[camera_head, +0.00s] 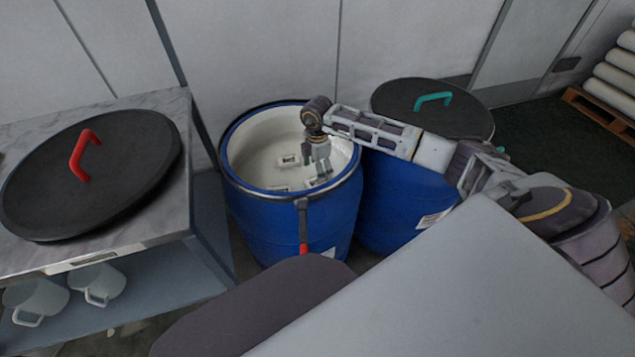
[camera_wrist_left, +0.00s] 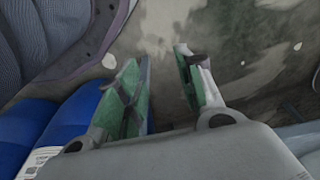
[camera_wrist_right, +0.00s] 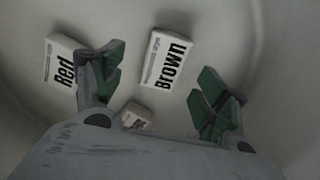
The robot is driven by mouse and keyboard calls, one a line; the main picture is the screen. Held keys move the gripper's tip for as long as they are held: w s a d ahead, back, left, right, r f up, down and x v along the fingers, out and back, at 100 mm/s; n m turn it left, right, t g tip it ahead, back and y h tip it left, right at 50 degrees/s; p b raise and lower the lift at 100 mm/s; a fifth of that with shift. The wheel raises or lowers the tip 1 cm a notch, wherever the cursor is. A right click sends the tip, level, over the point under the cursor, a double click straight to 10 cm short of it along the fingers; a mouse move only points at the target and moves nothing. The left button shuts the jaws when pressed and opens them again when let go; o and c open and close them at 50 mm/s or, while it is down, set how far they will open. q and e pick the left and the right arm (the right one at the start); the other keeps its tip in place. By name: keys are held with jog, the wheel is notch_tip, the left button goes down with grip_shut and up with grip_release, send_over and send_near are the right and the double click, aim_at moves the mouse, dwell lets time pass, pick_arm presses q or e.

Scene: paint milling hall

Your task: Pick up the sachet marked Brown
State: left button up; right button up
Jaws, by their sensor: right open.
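The sachet marked Brown (camera_wrist_right: 166,62) is a small white packet with black lettering, lying inside a white-lined open blue drum (camera_head: 290,226). In the right wrist view it lies ahead of and between my right gripper's fingers (camera_wrist_right: 160,82), not touching them as far as I can see. My right gripper (camera_head: 320,170) is open and empty, lowered into the drum's mouth. A sachet marked Red (camera_wrist_right: 62,64) lies to the left, partly behind the left finger. My left gripper (camera_wrist_left: 163,75) is open and empty, pointing at a stained floor; the head view does not show it.
A third sachet (camera_wrist_right: 135,117) lies low in the drum, its label partly hidden. A closed blue drum (camera_head: 398,205) with a black lid (camera_head: 432,108) stands right of the open one. At left, a marble-topped bench (camera_head: 180,200) carries a black lid with a red handle (camera_head: 84,155).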

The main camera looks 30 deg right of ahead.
jog(key=shift+s+f, duration=0.15)
jog(key=shift+f, duration=0.55)
jog(key=shift+s+a+f+b, duration=0.15)
jog(key=shift+f+b, duration=0.25)
jog(key=shift+f, duration=1.4)
pick_arm(q)
jog(key=r, duration=0.2)
jog(key=d+r, duration=0.1)
jog(key=shift+w+r, duration=0.15)
jog(key=shift+r, duration=0.2)
jog(key=shift+a+f, duration=0.1)
pick_arm(e)
jog(key=c, duration=1.1)
jog(key=shift+c, duration=0.2)
jog(key=shift+r, duration=0.15)
